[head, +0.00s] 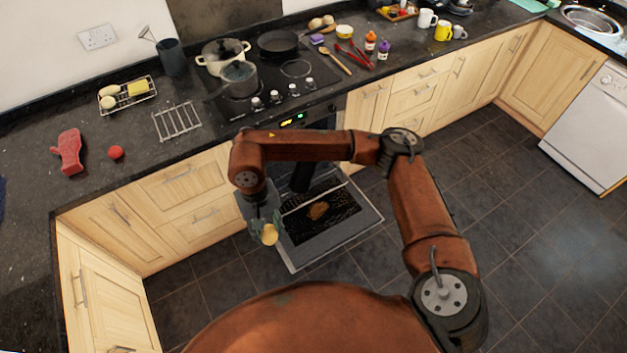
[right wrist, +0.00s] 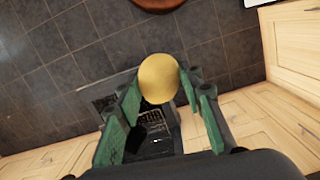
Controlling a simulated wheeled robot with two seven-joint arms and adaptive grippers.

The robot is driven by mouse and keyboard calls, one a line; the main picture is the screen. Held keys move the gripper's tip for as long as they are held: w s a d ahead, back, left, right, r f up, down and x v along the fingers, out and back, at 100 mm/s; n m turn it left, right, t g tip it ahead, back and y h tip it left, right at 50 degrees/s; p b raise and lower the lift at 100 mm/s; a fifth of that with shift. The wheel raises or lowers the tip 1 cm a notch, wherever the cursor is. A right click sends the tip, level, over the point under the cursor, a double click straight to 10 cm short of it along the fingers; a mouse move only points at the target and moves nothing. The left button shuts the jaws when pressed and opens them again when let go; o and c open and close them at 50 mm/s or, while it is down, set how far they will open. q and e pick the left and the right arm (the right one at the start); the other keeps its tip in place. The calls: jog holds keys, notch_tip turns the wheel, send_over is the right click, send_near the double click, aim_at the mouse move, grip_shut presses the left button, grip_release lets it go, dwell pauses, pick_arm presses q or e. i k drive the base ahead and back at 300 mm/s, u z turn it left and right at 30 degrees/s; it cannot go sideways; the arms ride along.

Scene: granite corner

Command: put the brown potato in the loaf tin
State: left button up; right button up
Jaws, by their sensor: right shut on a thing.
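My right gripper (head: 264,229) is shut on a smooth, rounded, yellow-tan potato (head: 269,235), held in the air in front of the counter, near the open oven door. In the right wrist view, the potato (right wrist: 159,78) sits between the two green fingers of the gripper (right wrist: 157,92), over the floor and oven door. I cannot make out a loaf tin for certain. A wire-sided holder (head: 128,104) on the left counter holds pale rounded things and a yellow block. My left gripper is not in view.
The oven door (head: 364,215) hangs open, with a brown lump or mark (head: 318,210) showing there. A wire rack (head: 178,122), red ball (head: 116,152) and red object (head: 69,152) are on the left counter. A saucepan (head: 239,78) stands on the hob.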

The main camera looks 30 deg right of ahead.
aim_at(302, 186)
jog(key=i, duration=0.95)
jog(key=u, duration=0.05)
